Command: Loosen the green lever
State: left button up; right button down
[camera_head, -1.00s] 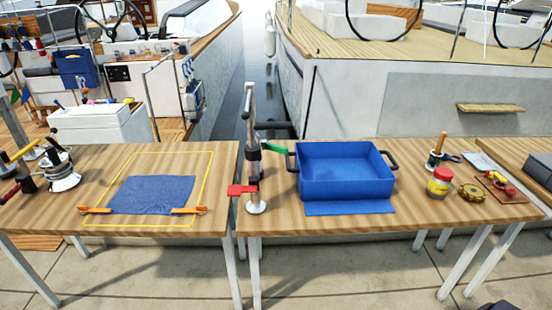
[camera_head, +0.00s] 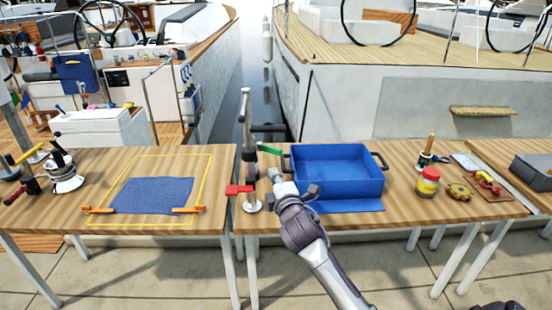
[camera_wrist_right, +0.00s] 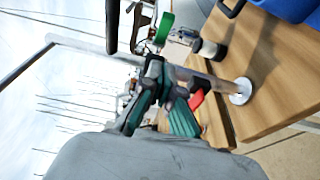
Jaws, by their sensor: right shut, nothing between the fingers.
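The green lever (camera_head: 269,149) sticks out to the right from an upright metal post (camera_head: 247,140) on the table. It also shows in the wrist view (camera_wrist_right: 165,27), beyond my fingertips. A red lever (camera_head: 238,189) sits lower on the same post, pointing left; in the wrist view the red lever (camera_wrist_right: 196,101) is partly behind my fingers. My right gripper (camera_head: 274,175) is just below the green lever, right of the post, with a visible gap to the lever. In the wrist view my right gripper (camera_wrist_right: 154,68) is shut and empty. My left gripper is not in view.
A blue bin (camera_head: 338,178) stands close to the right of my gripper, its black handle near the green lever. A dark horizontal bar (camera_head: 268,128) lies behind the lever. A blue cloth (camera_head: 152,195) lies on the left table.

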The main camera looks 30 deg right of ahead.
aim_at(279, 154)
jog(key=shift+w+d+p, duration=0.25)
jog(key=shift+w+d, duration=0.65)
jog(key=shift+w, duration=0.3)
jog(key=shift+w+d+p, duration=0.2)
jog(key=shift+w+d, duration=0.65)
jog(key=shift+w, duration=0.3)
jog(key=shift+w+d+p, duration=0.25)
jog(key=shift+w+d, duration=0.65)
jog(key=shift+w, duration=0.3)
jog(key=shift+d+r+n+y+p, duration=0.3)
jog(key=shift+n+y+p, duration=0.25)
jog(key=shift+p, duration=0.3)
jog(key=shift+d+f+y, duration=0.15)
jog(key=shift+d+y, duration=0.15)
jog(key=shift+y, duration=0.05)
jog(key=shift+w+d+f, duration=0.1)
jog(key=shift+d+f, duration=0.05)
jog(key=shift+d, duration=0.3)
jog(key=shift+a, duration=0.1)
